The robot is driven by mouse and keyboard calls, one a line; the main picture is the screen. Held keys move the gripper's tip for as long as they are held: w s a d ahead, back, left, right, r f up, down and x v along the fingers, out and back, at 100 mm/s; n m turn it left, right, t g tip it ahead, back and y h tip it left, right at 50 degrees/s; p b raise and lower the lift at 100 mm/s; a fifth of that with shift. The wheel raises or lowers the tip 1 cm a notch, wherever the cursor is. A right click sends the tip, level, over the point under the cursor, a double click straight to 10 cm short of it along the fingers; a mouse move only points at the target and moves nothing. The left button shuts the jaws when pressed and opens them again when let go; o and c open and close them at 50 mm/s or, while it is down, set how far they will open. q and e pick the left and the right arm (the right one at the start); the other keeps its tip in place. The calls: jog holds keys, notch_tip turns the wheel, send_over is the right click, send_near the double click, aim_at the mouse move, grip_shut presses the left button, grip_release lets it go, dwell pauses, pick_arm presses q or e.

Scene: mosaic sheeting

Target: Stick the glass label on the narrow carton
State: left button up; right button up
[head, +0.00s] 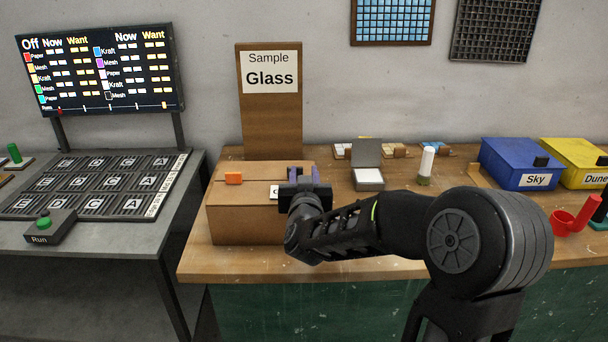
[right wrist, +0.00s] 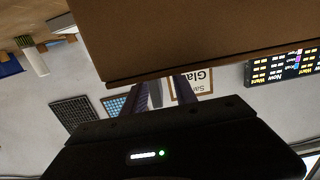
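The brown carton (head: 252,222) stands on the left end of the wooden bench, and a brown carton surface (right wrist: 200,35) fills the top of the right wrist view. A white label (head: 274,192) starting with a "G" shows at the carton's upper front edge; the rest is hidden behind my right gripper (head: 306,176). The gripper is at the carton's right end, its two purple fingers apart. My left gripper is not in view.
A "Sample Glass" board (head: 269,120) rises behind the carton. An orange piece (head: 233,178) sits on the carton. A grey-lidded box (head: 368,178) and a white cylinder (head: 426,162) stand to the right, then blue (head: 518,165) and yellow bins. A Run button (head: 44,224) is at left.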

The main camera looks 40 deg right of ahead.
jog(key=v, duration=0.7)
jog(key=shift+s+a, duration=0.25)
jog(key=shift+s, duration=0.05)
dwell(0.7)
